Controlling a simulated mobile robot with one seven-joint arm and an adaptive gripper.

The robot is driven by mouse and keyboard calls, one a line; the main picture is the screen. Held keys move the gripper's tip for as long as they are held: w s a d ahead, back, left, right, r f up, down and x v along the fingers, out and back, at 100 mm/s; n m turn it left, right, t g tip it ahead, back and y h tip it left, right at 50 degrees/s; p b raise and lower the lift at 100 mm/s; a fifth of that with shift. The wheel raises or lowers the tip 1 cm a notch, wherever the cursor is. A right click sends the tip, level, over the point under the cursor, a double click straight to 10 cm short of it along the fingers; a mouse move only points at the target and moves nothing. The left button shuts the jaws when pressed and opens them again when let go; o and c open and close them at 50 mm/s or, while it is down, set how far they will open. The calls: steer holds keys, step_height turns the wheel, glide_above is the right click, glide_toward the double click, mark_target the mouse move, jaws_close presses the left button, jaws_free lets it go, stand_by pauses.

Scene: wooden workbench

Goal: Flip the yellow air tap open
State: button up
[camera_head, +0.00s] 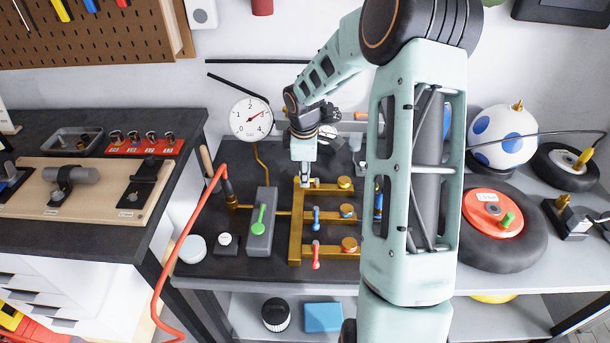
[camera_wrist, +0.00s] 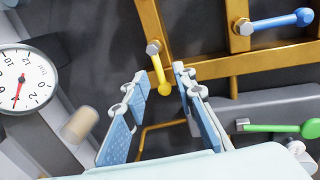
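The yellow tap (camera_wrist: 158,68) sits on the brass manifold (camera_wrist: 152,28) in the wrist view. Its short lever has a rounded end and points down the picture, slightly to the right. My gripper (camera_wrist: 161,77) is open, with one blue finger on each side of the lever and the lever's end nearer the right finger. I cannot tell whether that finger touches it. In the head view my gripper (camera_head: 304,180) is over the upper end of the manifold (camera_head: 295,238) and hides most of the yellow tap.
A blue tap (camera_head: 316,217) and a red tap (camera_head: 315,255) sit lower on the manifold. A green tap (camera_head: 259,220) is on a grey block to the left. A pressure gauge (camera_head: 251,118) stands behind. A red hose (camera_head: 185,235) runs along the left.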

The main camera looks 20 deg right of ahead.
step_height(320, 180, up, 11)
steer(key=s+a, duration=0.1)
steer(key=s, duration=0.1)
steer(key=shift+f, duration=0.1)
stand_by(0.4)
